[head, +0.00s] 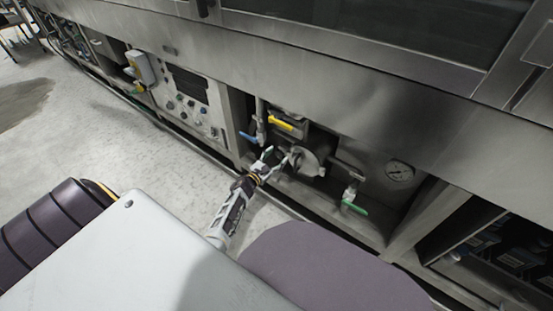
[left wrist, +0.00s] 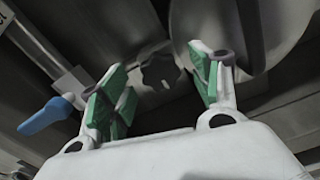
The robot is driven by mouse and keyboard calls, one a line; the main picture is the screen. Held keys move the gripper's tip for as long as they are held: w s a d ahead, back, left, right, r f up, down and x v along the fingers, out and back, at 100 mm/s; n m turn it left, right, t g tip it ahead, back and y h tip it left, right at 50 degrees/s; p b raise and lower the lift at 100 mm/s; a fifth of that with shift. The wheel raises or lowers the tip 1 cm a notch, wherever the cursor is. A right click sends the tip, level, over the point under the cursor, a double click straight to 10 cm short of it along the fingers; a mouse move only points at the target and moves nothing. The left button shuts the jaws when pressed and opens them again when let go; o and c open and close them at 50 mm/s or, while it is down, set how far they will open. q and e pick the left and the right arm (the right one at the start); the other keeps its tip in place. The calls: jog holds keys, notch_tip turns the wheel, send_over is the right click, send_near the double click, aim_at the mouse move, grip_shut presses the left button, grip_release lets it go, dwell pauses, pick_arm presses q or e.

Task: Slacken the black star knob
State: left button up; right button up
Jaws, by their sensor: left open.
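The black star knob (left wrist: 159,70) shows in the left wrist view, dark and lobed, ahead of the gap between my left fingers. My left gripper (left wrist: 158,85) is open, with green pads on either side of the knob in the picture. Whether the pads touch the knob cannot be told; they look apart from it. In the head view my left gripper (head: 276,158) reaches into the recess under the washer, beside a round metal fitting (head: 308,161). The knob cannot be made out in the head view. My right gripper is not in view.
A blue lever handle (left wrist: 45,115) is left of my left gripper in the left wrist view. A control panel (head: 187,105) stands left.

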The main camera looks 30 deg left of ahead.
pick_arm(q)
jog(key=shift+w, duration=0.2)
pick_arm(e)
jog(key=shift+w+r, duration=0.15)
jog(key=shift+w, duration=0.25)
pick_arm(q)
jog(key=c, duration=1)
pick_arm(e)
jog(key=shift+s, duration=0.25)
